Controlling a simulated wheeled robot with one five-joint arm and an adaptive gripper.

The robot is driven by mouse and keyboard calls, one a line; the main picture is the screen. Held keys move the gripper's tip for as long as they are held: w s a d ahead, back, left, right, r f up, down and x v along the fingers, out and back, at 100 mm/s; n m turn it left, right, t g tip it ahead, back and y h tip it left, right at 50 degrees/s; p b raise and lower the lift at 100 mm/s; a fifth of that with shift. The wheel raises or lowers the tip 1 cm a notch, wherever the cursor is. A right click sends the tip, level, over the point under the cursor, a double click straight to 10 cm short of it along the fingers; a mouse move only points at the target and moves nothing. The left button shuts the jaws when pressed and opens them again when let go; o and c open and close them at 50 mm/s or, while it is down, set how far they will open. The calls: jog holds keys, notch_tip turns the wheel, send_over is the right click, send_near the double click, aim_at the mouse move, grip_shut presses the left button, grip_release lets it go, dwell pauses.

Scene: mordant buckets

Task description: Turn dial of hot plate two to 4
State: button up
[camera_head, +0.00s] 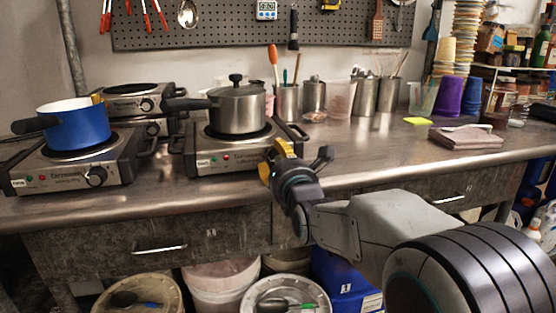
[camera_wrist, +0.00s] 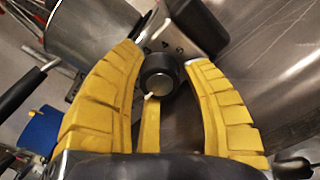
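In the head view, one hot plate (camera_head: 215,160) stands at the middle of the bench with a lidded steel pot (camera_head: 238,110) on it. My gripper (camera_head: 271,160) is at its front right corner and hides its dial there. In the wrist view, the black round dial (camera_wrist: 160,75) sits between the yellow fingers of my gripper (camera_wrist: 165,68), with its white pointer toward the lower left. Printed figures show above the dial. The fingers are close on both sides; I cannot tell whether they press on it. Another hot plate (camera_head: 60,183) at the left carries a blue pot (camera_head: 75,126).
More hot plates (camera_head: 130,90) are stacked behind at the left. Steel canisters (camera_head: 365,96), colored cups (camera_head: 450,95) and a folded cloth (camera_head: 465,138) stand on the bench (camera_head: 350,160). Drawers and buckets (camera_head: 220,285) are below its front edge. The front right of the bench is clear.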

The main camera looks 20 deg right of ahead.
jog(key=c, duration=0.8)
jog(key=shift+m+b, duration=0.65)
jog(key=shift+m, duration=0.15)
jog(key=o, duration=1.2)
jog(key=shift+s, duration=6)
